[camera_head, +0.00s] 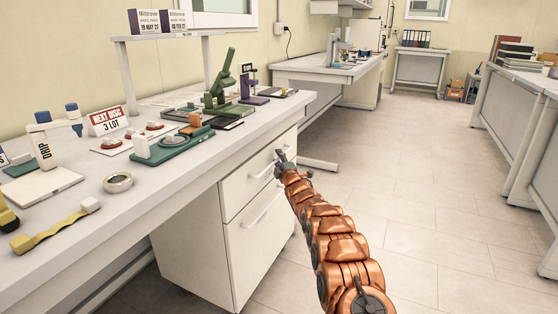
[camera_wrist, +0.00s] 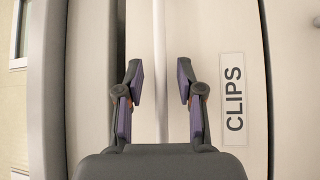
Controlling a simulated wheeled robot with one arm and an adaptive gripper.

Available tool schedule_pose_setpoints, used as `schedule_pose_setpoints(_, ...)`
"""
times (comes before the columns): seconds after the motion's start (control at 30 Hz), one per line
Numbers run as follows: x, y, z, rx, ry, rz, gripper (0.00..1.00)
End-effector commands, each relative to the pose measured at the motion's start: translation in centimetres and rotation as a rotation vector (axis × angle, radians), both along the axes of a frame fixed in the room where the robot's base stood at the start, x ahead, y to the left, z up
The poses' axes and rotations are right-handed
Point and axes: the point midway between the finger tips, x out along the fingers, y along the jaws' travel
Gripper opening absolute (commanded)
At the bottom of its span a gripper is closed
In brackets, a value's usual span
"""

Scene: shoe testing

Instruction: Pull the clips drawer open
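The clips drawer is the upper drawer (camera_head: 240,190) of the white cabinet under the left bench. Its front looks about flush with the cabinet. In the wrist view, the drawer front (camera_wrist: 206,40) carries a "CLIPS" label (camera_wrist: 233,99), turned sideways. Its pale bar handle (camera_wrist: 160,60) runs between my fingertips. My gripper (camera_wrist: 161,85) is open, with a finger on each side of the bar and a visible gap to both. In the head view, my gripper (camera_head: 281,155) is at the upper drawer's handle, partly covering it.
A lower drawer (camera_head: 250,250) with its own bar handle (camera_head: 262,209) is below. The floor (camera_head: 420,200) right of the cabinet is clear.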

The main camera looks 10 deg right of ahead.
Motion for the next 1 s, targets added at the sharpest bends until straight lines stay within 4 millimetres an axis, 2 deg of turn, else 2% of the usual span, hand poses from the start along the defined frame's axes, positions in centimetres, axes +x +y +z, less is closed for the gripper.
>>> schedule_pose_setpoints(0.23, 0.00, 0.02, -0.04, 0.000, 0.000, 0.000, 0.35)
schedule_pose_setpoints(0.57, 0.00, 0.02, -0.06, 0.000, 0.001, 0.000, 0.01)
schedule_pose_setpoints(1.0, -0.01, 0.03, -0.10, 0.000, 0.001, 0.000, 0.00)
